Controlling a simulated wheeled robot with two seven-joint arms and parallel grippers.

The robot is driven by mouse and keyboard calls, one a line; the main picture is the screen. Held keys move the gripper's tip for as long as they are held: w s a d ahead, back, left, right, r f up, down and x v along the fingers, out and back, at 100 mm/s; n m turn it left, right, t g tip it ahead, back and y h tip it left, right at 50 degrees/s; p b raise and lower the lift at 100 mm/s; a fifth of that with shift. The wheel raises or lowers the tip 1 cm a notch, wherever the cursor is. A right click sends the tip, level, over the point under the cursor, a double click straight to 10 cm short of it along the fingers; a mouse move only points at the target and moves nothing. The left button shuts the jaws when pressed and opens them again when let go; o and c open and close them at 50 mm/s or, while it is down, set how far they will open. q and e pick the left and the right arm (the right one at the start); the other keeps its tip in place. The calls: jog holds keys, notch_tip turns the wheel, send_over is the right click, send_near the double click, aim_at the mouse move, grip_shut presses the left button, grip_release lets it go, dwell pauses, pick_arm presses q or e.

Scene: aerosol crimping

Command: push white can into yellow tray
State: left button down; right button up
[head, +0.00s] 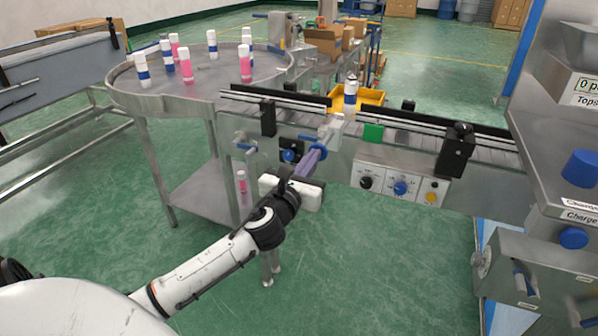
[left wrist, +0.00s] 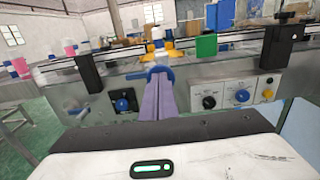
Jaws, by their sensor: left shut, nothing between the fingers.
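The white can (head: 350,95) with a blue band stands upright at the gap in the conveyor's rail. The yellow tray (head: 372,97) is directly behind it, on the conveyor's far side. In the left wrist view the can (left wrist: 157,36) appears beyond the fingertips, with yellow tray parts (left wrist: 178,53) near it. My left gripper (head: 318,152) has purple fingers and is shut and empty. It is at the conveyor's near side, in front of the can and apart from it. Its fingertips (left wrist: 158,80) overlap a blue round part in the wrist view; contact is unclear. My right gripper is not in view.
The conveyor (head: 480,155) has black rails, posts and a green block (head: 373,132). A control panel (head: 400,187) is on its near side. A round table (head: 205,85) with several pink and blue-white bottles stands left. A large machine (head: 560,170) stands right.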

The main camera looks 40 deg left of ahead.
pick_arm(q)
jog(key=v, duration=0.5)
jog(key=shift+s+d+f, duration=0.15)
jog(key=shift+s+d, duration=0.1)
jog(key=shift+s, duration=0.1)
dwell(0.3)
jog(key=s+d+f+n+g+h, duration=0.1)
jog(key=s+d+f+n+g, duration=0.15)
jog(key=f+n, duration=0.35)
jog(key=s+d+f+n+g+h, duration=0.1)
jog(key=s+d+f+n+h, duration=0.2)
jog(key=f, duration=0.5)
jog(key=s+d+f+n+g, duration=0.2)
jog(key=s+d+f+n, duration=0.25)
jog(key=f, duration=0.25)
jog(key=s+d+f+n+g+h, duration=0.3)
jog(key=s+d+f+n, duration=0.8)
jog(key=s+n, duration=0.4)
jog(key=shift+n+h, duration=0.3)
jog(key=shift+n, duration=0.75)
jog(key=shift+w, duration=0.1)
